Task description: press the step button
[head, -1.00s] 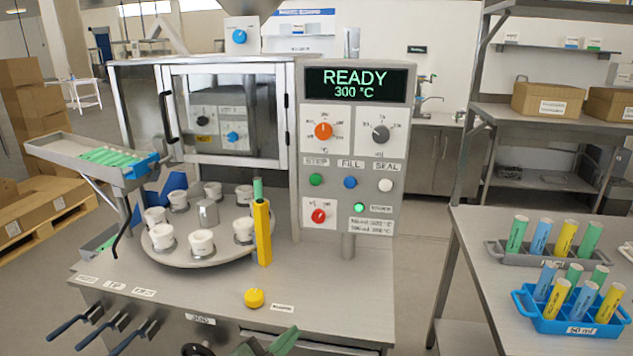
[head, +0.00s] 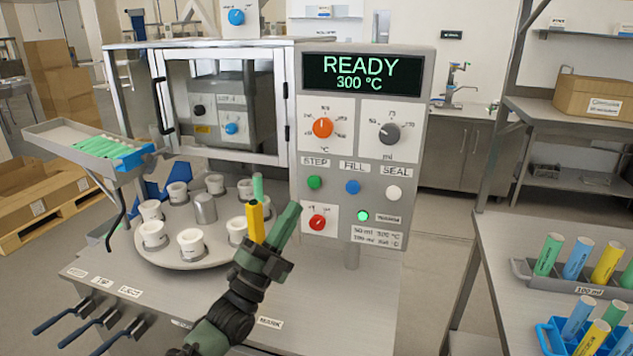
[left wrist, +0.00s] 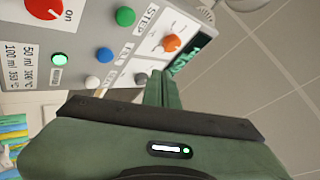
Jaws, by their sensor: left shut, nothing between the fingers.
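The green step button (head: 314,182) sits on the control panel (head: 420,60) under the STEP label, left of the blue FILL button (head: 352,187) and the white SEAL button (head: 393,193). It also shows in the left wrist view (left wrist: 125,16). My left gripper (head: 295,206) is shut and empty, its green fingers pointing up toward the panel, below and left of the step button in the head view. It does not appear to touch the button. In the left wrist view the fingers (left wrist: 160,88) show together before the panel. My right gripper is not in view.
A turntable (head: 180,255) with several white cups stands left of my gripper. A yellow post (head: 256,222) with a green tube (head: 257,186) stands right behind the gripper. A red knob (head: 318,223) lies below the step button. The display reads READY, 300 °C.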

